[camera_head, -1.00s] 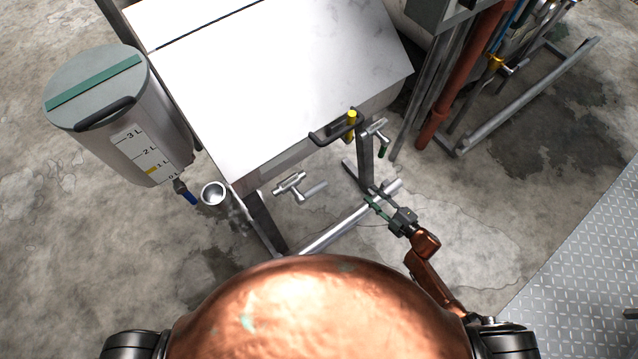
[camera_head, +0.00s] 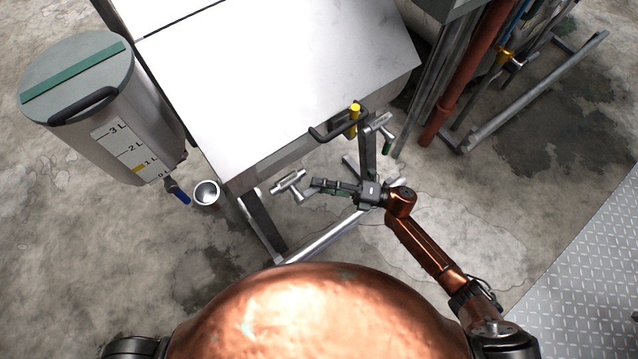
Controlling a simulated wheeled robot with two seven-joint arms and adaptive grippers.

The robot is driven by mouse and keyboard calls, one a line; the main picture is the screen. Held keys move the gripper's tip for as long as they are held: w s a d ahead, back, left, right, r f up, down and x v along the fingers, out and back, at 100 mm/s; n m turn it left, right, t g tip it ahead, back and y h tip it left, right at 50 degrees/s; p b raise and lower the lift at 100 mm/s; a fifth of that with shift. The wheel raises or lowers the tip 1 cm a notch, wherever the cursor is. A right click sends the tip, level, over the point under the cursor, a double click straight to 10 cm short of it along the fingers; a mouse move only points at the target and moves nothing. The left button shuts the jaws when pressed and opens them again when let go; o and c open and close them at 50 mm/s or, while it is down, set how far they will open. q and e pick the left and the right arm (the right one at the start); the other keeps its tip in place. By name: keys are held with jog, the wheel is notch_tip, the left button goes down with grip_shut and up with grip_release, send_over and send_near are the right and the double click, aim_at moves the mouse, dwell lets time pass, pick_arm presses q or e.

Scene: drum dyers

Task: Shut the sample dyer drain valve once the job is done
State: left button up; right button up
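The sample dyer (camera_head: 280,75) is a white-topped box on a steel frame with a black front handle (camera_head: 325,136). A silver valve (camera_head: 289,182) with a lever sits below its front edge, and its lever slants down toward the right. My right gripper (camera_head: 314,187) reaches in from the right, with its fingers pointing left at the lever's end. My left gripper is out of view.
A second valve with a green grip (camera_head: 385,146) and a yellow knob (camera_head: 354,112) are at the dyer's right. A graduated tank (camera_head: 105,115) with a blue-handled tap (camera_head: 178,193) and a small metal cup (camera_head: 206,193) stand left. Red pipe (camera_head: 455,90) rises at right.

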jog(key=shift+a, duration=0.2)
grip_shut()
dwell(0.3)
dwell(0.3)
